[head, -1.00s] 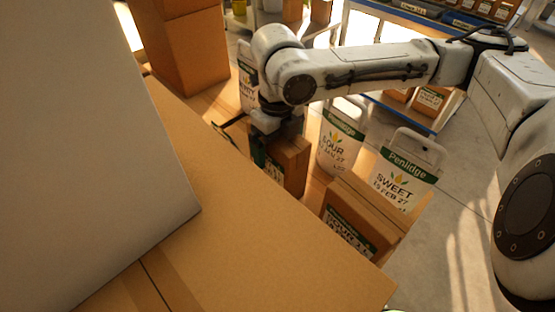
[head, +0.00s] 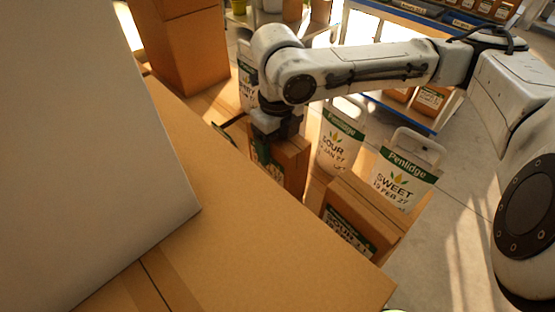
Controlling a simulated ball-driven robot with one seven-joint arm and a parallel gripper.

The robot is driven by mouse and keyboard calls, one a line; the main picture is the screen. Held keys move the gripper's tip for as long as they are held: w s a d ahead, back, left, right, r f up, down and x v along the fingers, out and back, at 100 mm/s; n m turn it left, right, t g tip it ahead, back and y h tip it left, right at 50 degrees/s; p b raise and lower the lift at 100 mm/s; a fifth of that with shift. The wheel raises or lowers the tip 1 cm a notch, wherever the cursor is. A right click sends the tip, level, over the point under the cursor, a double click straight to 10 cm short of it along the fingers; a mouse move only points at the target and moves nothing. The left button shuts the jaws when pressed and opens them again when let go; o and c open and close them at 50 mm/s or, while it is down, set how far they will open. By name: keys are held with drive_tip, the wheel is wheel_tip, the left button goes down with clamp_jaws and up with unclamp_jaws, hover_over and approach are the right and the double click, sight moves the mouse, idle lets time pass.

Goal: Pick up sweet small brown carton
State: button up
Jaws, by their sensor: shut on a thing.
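A small brown carton (head: 293,166) stands on the wooden surface near the middle of the head view. A green and white label shows on its left face, too hidden to read. My gripper (head: 276,140) reaches down from above and is shut on this carton at its top. The fingers are partly hidden by my wrist and the carton. I cannot tell whether the carton's base is off the surface; a large box edge hides it.
A brown carton (head: 362,205) with a partly hidden label is at the lower right. White "SOUR" (head: 341,140) and "SWEET" (head: 404,172) bags stand behind it. A large cardboard box (head: 250,240) and a pale panel (head: 80,160) fill the left foreground. Tall cartons (head: 188,50) stand at the back left.

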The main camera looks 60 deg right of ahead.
clamp_jaws()
drive_tip(key=shift+r, duration=0.15)
